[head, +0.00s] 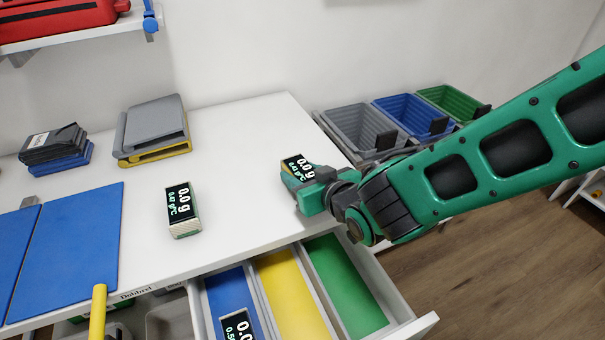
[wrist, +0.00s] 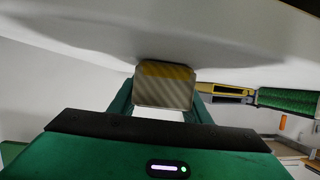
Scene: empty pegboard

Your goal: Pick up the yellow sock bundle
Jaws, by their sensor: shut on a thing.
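My gripper (head: 301,177) is over the right part of the white table, at the end of my green arm. It is shut on a small block (head: 296,162) with a black display face and a yellow edge. In the wrist view the block (wrist: 164,90) sits between the green fingers, showing a yellow band and a striped beige face. The fingers hide part of it. I cannot tell whether it touches the tabletop. Nothing in view clearly looks like a sock bundle; the held block is partly yellow.
A similar display block (head: 182,210) stands on the white table (head: 235,150); another (head: 237,326) lies in the open drawer's blue compartment. Yellow (head: 292,295) and green (head: 345,285) compartments look empty. Grey and yellow folded items (head: 152,128) lie at the back. Bins (head: 360,128) stand right.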

